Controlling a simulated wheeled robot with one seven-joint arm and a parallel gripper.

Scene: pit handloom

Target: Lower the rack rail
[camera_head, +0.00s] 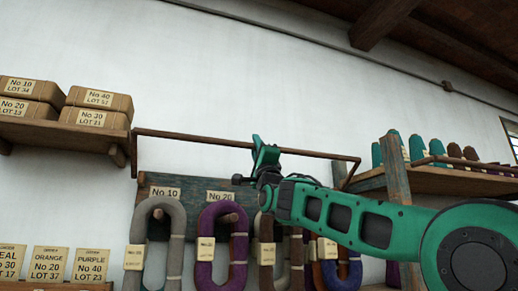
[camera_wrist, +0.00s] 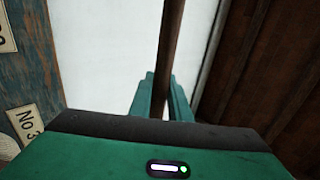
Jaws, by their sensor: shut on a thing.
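The rack rail (camera_head: 195,137) is a thin brown bar with bent ends. It stands out in front of the white wall, above a blue-green board. My gripper (camera_head: 266,146) is at the rail, a little right of its middle. In the wrist view the rail (camera_wrist: 173,45) runs up between the two green fingers of my gripper (camera_wrist: 164,97), which are shut on it. The stretch of rail at the fingers is partly hidden by my gripper.
Yarn hanks (camera_head: 222,250) hang on the board (camera_head: 185,180) below the rail. A shelf with labelled boxes (camera_head: 98,105) is at the left. A shelf with teal and brown cones (camera_head: 455,152) is at the right, beside a post (camera_head: 397,175). The wall above is clear.

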